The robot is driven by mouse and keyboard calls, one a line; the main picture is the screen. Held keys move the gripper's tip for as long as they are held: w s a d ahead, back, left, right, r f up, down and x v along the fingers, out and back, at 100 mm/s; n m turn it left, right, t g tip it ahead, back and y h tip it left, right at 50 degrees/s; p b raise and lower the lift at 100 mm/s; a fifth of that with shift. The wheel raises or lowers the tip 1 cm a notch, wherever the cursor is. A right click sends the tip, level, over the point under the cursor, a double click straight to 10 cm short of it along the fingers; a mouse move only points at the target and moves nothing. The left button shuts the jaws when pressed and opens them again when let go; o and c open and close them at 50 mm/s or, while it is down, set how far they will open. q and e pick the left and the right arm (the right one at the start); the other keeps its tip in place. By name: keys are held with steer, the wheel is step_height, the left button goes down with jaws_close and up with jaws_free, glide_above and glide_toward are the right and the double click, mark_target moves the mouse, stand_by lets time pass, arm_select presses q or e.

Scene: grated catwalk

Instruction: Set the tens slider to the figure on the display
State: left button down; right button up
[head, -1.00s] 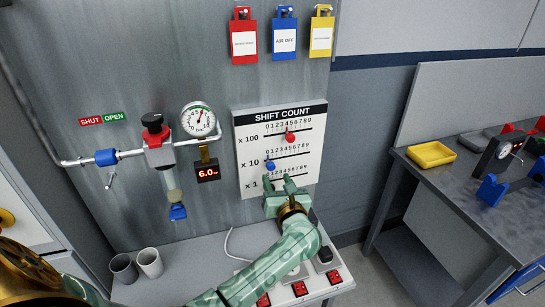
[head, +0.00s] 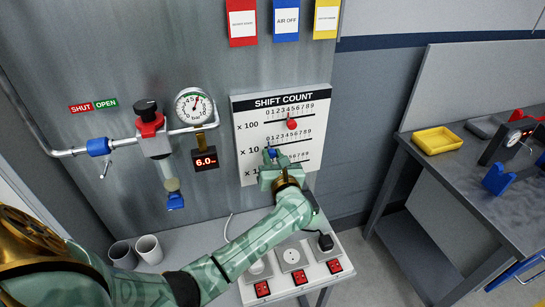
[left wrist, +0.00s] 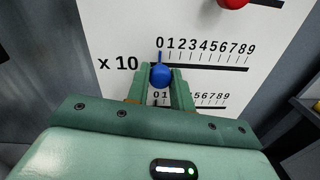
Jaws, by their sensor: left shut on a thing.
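The white SHIFT COUNT board (head: 242,118) has three rows with scales from 0 to 9. The tens slider is a blue knob (head: 271,152) in the x 10 row; its pointer is at the 0 in the left wrist view (left wrist: 160,75). My left gripper (head: 272,160) is shut on this knob, with a finger on each side (left wrist: 160,90). A small black display (head: 205,161) under the round gauge reads 6.0 in red, with a tiny unit. The x 1 slider is hidden behind my gripper. My right gripper is not in view.
A red knob (head: 291,124) sits near the middle of the x 100 row. A pipe with a valve and gauge (head: 194,106) is left of the board. Below are two cups (head: 149,249) and a panel with red switches (head: 299,278). A bench with a yellow tray (head: 437,141) stands at right.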

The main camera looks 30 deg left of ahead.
mark_target(287, 143)
arm_select(q)
steer(key=w+d+b, duration=0.3)
steer(key=w+b, duration=0.1)
steer(key=shift+d+f, duration=0.25)
steer(key=shift+d, duration=0.05)
steer(key=shift+w+r, duration=0.1)
steer(key=shift+r, duration=0.15)
steer(key=c, duration=1.2)
jaws_free()
